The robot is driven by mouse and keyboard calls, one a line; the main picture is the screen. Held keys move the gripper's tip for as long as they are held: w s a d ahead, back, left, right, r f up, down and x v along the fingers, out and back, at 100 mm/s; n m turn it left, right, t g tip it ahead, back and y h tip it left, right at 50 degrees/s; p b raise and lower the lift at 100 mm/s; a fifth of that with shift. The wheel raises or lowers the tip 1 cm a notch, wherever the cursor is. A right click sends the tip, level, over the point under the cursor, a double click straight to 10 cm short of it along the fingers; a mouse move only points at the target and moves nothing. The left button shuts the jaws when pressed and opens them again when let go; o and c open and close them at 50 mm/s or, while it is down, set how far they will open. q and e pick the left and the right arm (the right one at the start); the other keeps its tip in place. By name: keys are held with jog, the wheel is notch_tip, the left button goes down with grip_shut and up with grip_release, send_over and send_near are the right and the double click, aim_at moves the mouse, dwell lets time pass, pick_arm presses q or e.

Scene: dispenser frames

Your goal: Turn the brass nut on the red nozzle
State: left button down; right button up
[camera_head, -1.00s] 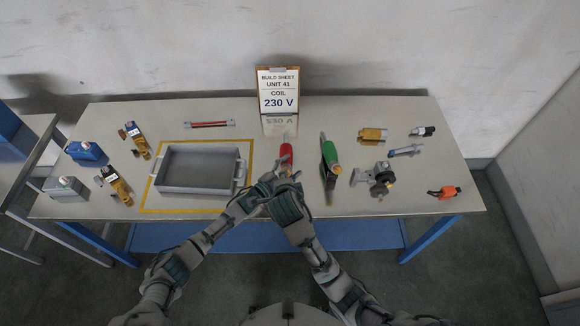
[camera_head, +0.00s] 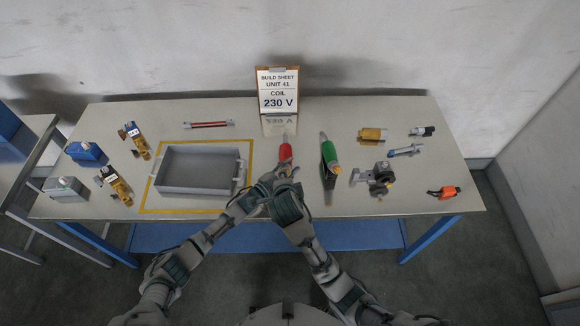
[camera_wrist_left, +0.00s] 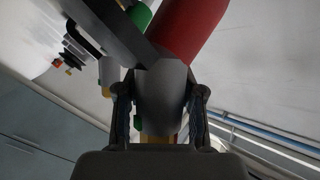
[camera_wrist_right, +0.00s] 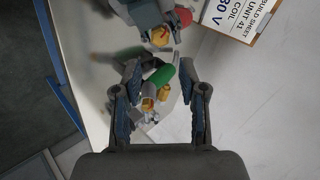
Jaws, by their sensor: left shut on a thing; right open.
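The red nozzle (camera_head: 286,150) points toward the build sheet in the head view. My left gripper (camera_head: 268,184) is shut on the grey body (camera_wrist_left: 160,95) at its near end, and the red part (camera_wrist_left: 190,30) rises beyond the fingers. A brass end (camera_wrist_right: 160,36), seemingly the nut, shows beside the red part at the top of the right wrist view. My right gripper (camera_wrist_right: 166,84) is open and empty, apart from the brass end. The head view hides most of both grippers where they overlap.
A green nozzle (camera_head: 331,152) stands right of the red one and shows beyond my right jaws. A grey tray (camera_head: 198,190) lies inside a yellow outline. The build sheet (camera_head: 278,90) is behind. Brass valves, coils and other parts lie at both sides.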

dwell(0.4)
jog(key=shift+o, duration=1.5)
jog(key=shift+w, duration=0.1)
jog(key=w+d+r+n+g+y, duration=0.45)
jog(key=n+g, duration=0.25)
jog(key=n, duration=0.2)
jog(key=x, duration=1.2)
jog(key=shift+w+d, duration=0.3)
grip_shut()
